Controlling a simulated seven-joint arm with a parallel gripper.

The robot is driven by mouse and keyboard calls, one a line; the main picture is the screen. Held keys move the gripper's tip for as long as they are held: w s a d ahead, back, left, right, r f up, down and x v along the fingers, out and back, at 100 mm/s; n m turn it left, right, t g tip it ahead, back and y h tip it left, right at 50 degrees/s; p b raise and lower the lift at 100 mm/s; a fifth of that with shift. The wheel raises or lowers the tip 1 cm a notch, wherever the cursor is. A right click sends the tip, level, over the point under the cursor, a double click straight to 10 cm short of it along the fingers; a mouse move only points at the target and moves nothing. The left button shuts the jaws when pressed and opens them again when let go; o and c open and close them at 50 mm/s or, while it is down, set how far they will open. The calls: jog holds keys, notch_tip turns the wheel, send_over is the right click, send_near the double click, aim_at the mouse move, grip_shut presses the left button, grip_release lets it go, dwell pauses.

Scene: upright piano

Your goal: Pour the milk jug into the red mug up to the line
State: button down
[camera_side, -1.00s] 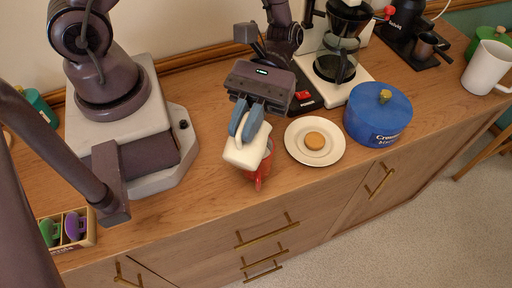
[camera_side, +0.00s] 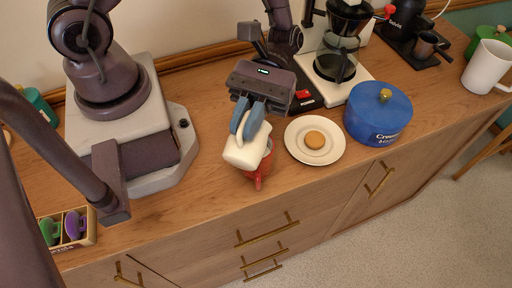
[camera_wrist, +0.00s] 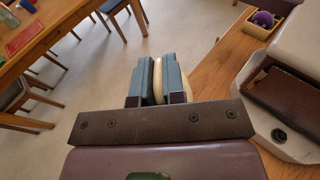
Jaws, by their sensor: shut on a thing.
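My gripper (camera_side: 249,118) is shut on the white milk jug (camera_side: 246,150) and holds it tilted above the red mug (camera_side: 264,170). The mug stands on the wooden cabinet top near its front edge, mostly hidden behind the jug. The mug's inside, its line and any milk in it are hidden from view. In the wrist view, the gripper's blue fingers (camera_wrist: 159,82) close on a narrow cream strip of the jug (camera_wrist: 158,80); the mug does not show there.
A white plate (camera_side: 293,142) with a biscuit (camera_side: 315,140) lies right of the mug. A blue biscuit tin (camera_side: 379,116) stands beyond it. A coffee maker (camera_side: 335,66) is behind. A small divided box (camera_side: 91,232) sits at the left front edge.

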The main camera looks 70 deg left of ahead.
jog(key=shift+w+a+f+g+h+p, duration=0.2)
jog(key=shift+f+g+h+p, duration=0.1)
jog(key=shift+g+h, duration=0.2)
dwell(1.2)
jog(key=shift+w+a+r+g+h+p, duration=0.3)
jog(key=shift+w+a+g+h+p, duration=0.2)
jog(key=shift+g+h, duration=0.2)
dwell(2.3)
jog(key=shift+w+a+r+g+h+p, duration=0.15)
jog(key=shift+w+a+g+h+p, duration=0.25)
jog(key=shift+w+a+g+h, duration=0.35)
dwell(2.5)
